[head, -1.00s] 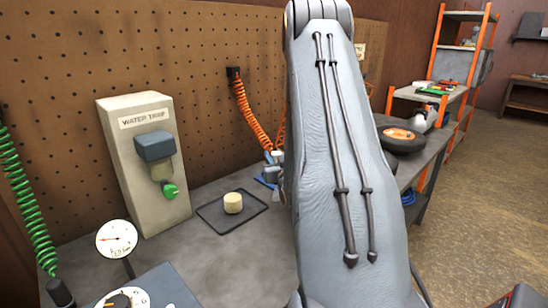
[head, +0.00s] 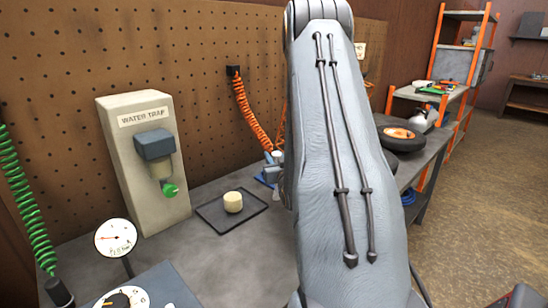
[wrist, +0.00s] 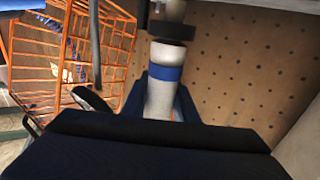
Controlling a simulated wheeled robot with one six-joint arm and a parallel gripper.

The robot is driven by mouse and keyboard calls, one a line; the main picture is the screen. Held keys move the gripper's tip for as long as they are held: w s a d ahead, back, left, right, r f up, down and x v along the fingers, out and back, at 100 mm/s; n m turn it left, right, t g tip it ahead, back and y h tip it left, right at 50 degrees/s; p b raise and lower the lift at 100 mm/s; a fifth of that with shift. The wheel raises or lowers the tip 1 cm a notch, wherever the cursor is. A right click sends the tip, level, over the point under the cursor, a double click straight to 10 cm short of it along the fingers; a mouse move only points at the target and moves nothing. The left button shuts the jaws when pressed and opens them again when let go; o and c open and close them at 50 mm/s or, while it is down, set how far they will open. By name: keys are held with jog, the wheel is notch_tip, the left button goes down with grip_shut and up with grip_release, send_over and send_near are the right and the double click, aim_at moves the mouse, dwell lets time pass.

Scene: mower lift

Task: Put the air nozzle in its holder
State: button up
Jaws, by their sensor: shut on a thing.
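In the wrist view, a pale cylinder with a blue band (wrist: 161,96), which looks like the air nozzle, stands between the dark jaws of my gripper (wrist: 163,108). My gripper is shut on it. A dark ring-shaped part (wrist: 172,30) lies just beyond its far end in the picture; I cannot tell whether they touch or whether this is the holder. In the head view, my arm hides most of the work area, and small blue and grey parts (head: 270,170) show at its left edge beside the orange coiled hose (head: 252,112).
A pegboard wall (head: 190,50) backs the bench. The water trap (head: 143,165), a black tray (head: 215,216) with a cream cylinder (head: 233,202), and a gauge (head: 116,238) stand to the left. An orange wire rack (wrist: 60,50) is close on the wrist view's left.

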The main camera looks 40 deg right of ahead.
jog(key=shift+f, duration=0.25)
jog(key=o, duration=0.9)
jog(key=shift+c, duration=0.2)
jog(key=p+v, duration=0.1)
jog(key=v, duration=1)
dwell(0.5)
